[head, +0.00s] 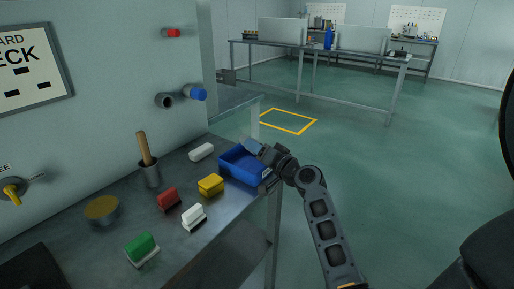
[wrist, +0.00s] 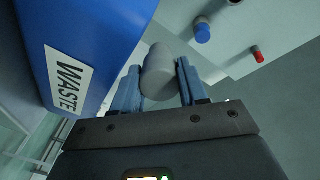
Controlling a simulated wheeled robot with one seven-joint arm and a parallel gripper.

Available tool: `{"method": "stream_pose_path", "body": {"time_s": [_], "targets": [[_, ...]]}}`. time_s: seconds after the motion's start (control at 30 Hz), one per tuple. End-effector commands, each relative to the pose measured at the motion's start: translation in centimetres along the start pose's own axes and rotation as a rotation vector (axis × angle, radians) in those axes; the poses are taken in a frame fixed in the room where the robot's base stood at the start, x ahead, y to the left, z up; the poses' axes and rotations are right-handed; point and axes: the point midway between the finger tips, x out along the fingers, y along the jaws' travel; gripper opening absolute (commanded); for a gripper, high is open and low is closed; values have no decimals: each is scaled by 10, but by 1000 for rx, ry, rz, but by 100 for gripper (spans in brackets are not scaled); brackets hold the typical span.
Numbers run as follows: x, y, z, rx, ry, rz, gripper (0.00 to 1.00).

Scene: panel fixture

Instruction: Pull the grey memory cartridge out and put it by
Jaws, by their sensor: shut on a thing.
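My gripper (head: 254,150) is at the blue bin on the right part of the bench, its fingers over the bin's far right rim. In the wrist view my gripper (wrist: 158,88) is shut on a rounded grey piece, which looks like the grey memory cartridge (wrist: 158,70). In the head view I cannot make the cartridge out clearly. The blue bin (head: 240,171) also shows close beside the fingers in the wrist view (wrist: 110,25), with a WASTE label.
The wall holds a round dark-mouthed socket (head: 165,101), a blue cylinder (head: 197,94) and a red one (head: 173,33). On the bench (head: 90,240) stand a yellow block (head: 211,185), a red block (head: 168,199), a green block (head: 141,247), white blocks and a cup with a wooden handle (head: 150,173).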

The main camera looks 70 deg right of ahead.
Motion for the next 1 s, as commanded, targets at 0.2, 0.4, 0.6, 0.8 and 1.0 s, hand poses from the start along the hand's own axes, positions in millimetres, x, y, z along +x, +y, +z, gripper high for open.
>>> {"method": "stream_pose_path", "body": {"time_s": [0.2, 0.4, 0.6, 0.8, 1.0], "targets": [[0, 0, 0, 0, 1, 0, 6], [0, 0, 0, 0, 1, 0, 55], [0, 1, 0, 0, 0, 1, 72], [-1, 3, 2, 1, -1, 4, 72], [-17, 4, 4, 2, -2, 5, 72]]}}
